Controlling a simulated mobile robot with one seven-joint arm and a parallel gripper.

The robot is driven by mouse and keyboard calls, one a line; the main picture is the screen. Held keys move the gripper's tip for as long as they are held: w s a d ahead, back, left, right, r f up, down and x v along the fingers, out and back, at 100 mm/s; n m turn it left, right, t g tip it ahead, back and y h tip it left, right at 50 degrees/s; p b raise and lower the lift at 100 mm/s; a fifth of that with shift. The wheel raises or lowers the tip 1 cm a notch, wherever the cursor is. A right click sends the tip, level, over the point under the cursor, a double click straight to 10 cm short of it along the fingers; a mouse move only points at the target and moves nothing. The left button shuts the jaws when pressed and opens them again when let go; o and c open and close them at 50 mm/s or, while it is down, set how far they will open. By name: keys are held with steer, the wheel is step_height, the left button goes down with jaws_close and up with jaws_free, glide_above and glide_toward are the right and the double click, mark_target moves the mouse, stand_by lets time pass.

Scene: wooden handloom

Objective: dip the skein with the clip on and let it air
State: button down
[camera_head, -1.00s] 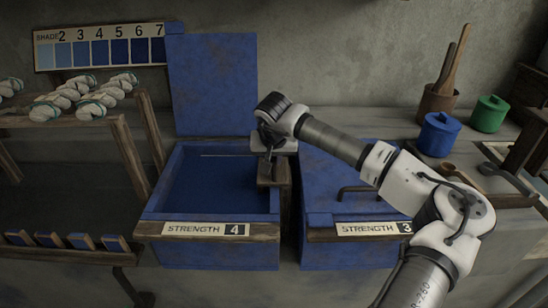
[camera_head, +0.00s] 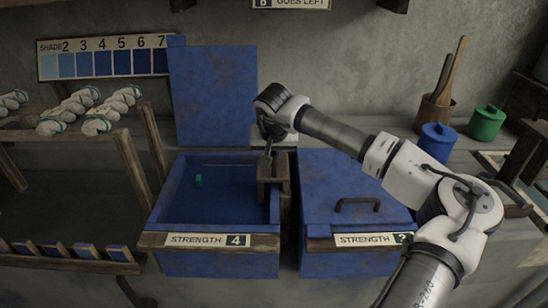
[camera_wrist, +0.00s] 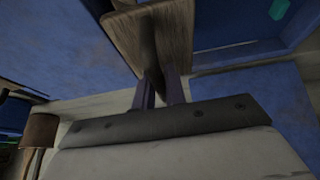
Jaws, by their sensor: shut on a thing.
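The blue vat marked STRENGTH 4 (camera_head: 208,263) stands open, its lid upright behind it, with dark blue liquid inside. A small green piece (camera_head: 198,181), perhaps the clip, shows in the vat's left part; it also shows at the top right of the wrist view (camera_wrist: 279,9). No skein can be made out there. My gripper (camera_head: 268,150) is over the vat's right wall, shut on a dark lever (camera_wrist: 153,82) at a wooden block (camera_head: 273,179). The wrist view shows my fingers (camera_wrist: 160,92) around the lever, below the block. The lever's lower end is hidden.
The closed vat (camera_head: 350,264) with a handle stands right, under my arm. Pale skeins (camera_head: 85,106) lie on the left rack beneath a shade card (camera_head: 103,57). A blue pot (camera_head: 436,142), a green pot (camera_head: 487,122) and a tool holder (camera_head: 432,116) stand back right.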

step_height(320, 180, up, 13)
steer(key=p, duration=0.7)
steer(key=shift+w, duration=0.15)
steer(key=shift+c, duration=1)
jaws_free()
steer(key=shift+f, duration=0.15)
step_height(320, 180, up, 7)
steer(key=p, duration=0.5)
